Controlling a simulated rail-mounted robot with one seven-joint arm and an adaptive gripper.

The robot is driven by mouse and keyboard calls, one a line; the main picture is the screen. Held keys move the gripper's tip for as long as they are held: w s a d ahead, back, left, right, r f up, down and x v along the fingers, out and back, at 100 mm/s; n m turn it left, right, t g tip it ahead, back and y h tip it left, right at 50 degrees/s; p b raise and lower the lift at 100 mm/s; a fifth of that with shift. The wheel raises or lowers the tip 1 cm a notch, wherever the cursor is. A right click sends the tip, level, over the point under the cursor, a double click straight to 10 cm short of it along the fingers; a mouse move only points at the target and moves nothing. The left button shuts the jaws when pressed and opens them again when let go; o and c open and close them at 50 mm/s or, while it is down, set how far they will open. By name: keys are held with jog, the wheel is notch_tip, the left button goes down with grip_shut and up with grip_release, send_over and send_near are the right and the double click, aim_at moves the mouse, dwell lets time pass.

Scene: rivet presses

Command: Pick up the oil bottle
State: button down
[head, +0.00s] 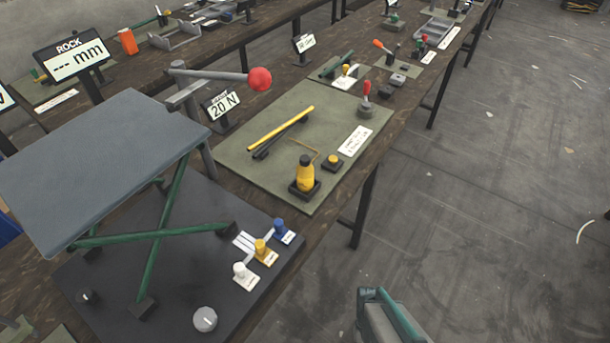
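The likely oil bottle (305,174) is a small yellow bottle with a dark top. It stands upright in a dark square holder (304,191) near the front corner of a green mat (231,150). A grey and green piece at the bottom edge, right of centre, looks like the end of my arm, my gripper (386,312). It is cut off by the frame, over the floor side of the bench, and apart from the bottle. Its fingertips cannot be made out, so I cannot tell whether it is open or shut.
A small yellow-topped block (333,161), a white label (355,141) and a yellow rod (281,122) lie near the bottle. A red-knobbed lever (259,79) and a raised grey platform (95,165) stand left. Open floor (470,220) lies right.

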jog(key=c, duration=1.9)
grip_release()
jog(key=o, duration=1)
jog(key=shift+s+a, duration=0.1)
